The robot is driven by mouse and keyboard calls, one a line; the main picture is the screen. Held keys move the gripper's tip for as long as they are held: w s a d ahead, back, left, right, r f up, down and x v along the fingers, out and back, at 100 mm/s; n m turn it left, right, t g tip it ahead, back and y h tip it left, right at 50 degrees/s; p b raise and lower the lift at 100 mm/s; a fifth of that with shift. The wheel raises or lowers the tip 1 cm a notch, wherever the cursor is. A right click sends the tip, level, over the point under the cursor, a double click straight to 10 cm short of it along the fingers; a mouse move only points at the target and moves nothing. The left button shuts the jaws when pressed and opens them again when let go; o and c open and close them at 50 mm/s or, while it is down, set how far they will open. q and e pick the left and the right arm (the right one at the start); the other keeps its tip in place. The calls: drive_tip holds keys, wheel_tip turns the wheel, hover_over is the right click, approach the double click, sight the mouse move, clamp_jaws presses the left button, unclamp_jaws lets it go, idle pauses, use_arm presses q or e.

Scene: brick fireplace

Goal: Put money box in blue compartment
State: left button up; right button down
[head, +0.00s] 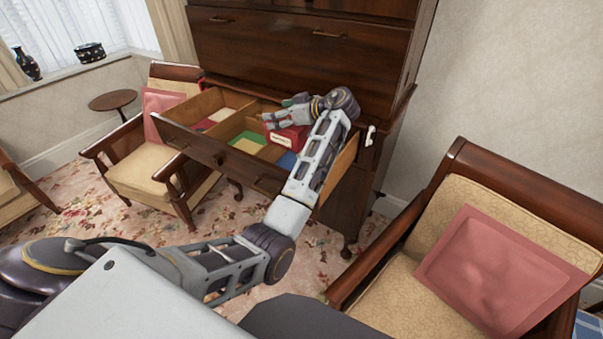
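A red box with a white label (290,138), which looks like the money box, is in or just above the right part of an open drawer (212,150). The blue compartment (287,160) shows as a blue patch just in front of and below the box. My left gripper (272,120) reaches over the drawer from the right, pointing left, at the upper edge of the box. Its fingers are small and partly merge with the box, so I cannot tell if they grip it. My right gripper is not in view.
The drawer also has green (250,136), yellow (247,146), red (206,125) and white (222,114) patches. It juts from a dark wooden cabinet (300,50). An armchair (152,165) stands close to its left; another with a pink cushion (495,265) is at right.

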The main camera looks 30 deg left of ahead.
sight(281, 142)
use_arm(q)
drive_tip(key=shift+f, duration=2.5)
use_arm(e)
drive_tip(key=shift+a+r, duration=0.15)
use_arm(q)
drive_tip(key=shift+f, duration=2)
drive_tip(key=shift+f+p, duration=0.3)
drive_tip(key=shift+f, duration=0.2)
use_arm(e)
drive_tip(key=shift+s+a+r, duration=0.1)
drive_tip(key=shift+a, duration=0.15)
use_arm(q)
drive_tip(key=shift+f, duration=0.2)
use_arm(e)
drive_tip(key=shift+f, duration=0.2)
use_arm(q)
drive_tip(key=shift+f+b, duration=0.15)
drive_tip(key=shift+b, duration=0.15)
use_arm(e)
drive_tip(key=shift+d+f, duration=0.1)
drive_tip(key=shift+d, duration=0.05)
